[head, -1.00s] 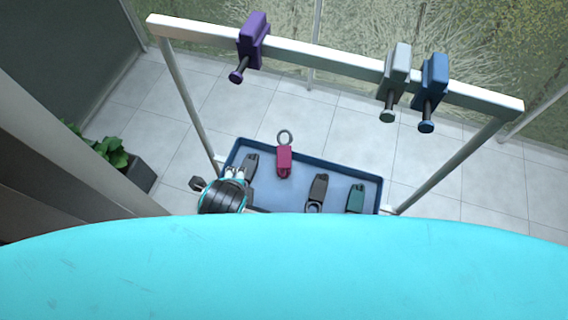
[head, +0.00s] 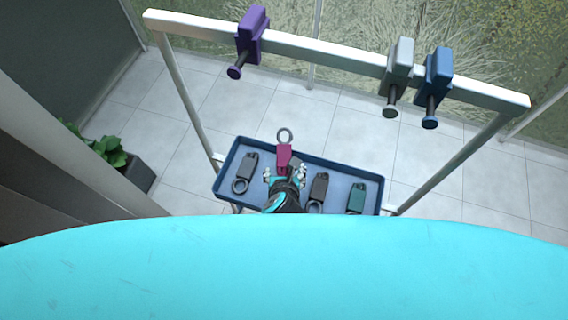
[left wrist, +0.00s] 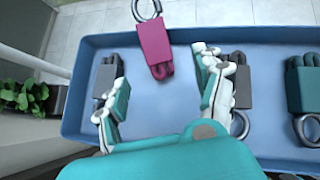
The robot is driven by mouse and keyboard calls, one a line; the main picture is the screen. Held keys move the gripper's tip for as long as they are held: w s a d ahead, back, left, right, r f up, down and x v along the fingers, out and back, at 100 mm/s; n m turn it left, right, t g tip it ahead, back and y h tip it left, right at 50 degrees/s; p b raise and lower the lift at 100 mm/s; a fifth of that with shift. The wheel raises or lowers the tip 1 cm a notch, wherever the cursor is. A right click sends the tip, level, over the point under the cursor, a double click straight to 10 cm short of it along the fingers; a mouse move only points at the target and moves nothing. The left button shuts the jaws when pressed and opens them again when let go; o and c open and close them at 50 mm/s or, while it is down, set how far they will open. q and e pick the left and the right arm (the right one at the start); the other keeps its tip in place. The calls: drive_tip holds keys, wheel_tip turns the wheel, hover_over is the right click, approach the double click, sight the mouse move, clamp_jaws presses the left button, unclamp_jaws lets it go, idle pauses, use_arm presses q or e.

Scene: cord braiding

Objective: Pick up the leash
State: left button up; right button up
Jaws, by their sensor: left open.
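Several folded leash-like bundles with metal rings lie in a blue tray (head: 228,172). The magenta one (head: 284,154) lies at the tray's far middle, its grey ring over the far rim. My left gripper (head: 284,172) is open at its near end. In the left wrist view, the magenta bundle (left wrist: 155,45) lies ahead between the spread fingers (left wrist: 161,72), with gaps on both sides. My right gripper is not in view.
Dark grey bundles (head: 248,166) (head: 319,186) lie left and right, and a teal one (head: 356,198) farther right. A pale rack bar (head: 320,58) above the tray carries purple (head: 251,35), grey (head: 398,65) and blue (head: 437,75) blocks with pegs. A potted plant (head: 112,152) stands left.

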sight(284, 163)
use_arm(q)
drive_tip(key=x, duration=0.4)
drive_tip(key=b+x, duration=0.1)
drive_tip(key=x, duration=0.4)
drive_tip(key=shift+a, duration=0.2)
drive_tip(key=shift+c, duration=0.3)
drive_tip(key=c, duration=1.3)
drive_tip(key=shift+o, duration=0.2)
wheel_tip(284, 163, up, 10)
drive_tip(key=shift+r+p, duration=0.1)
drive_tip(key=shift+p, duration=0.9)
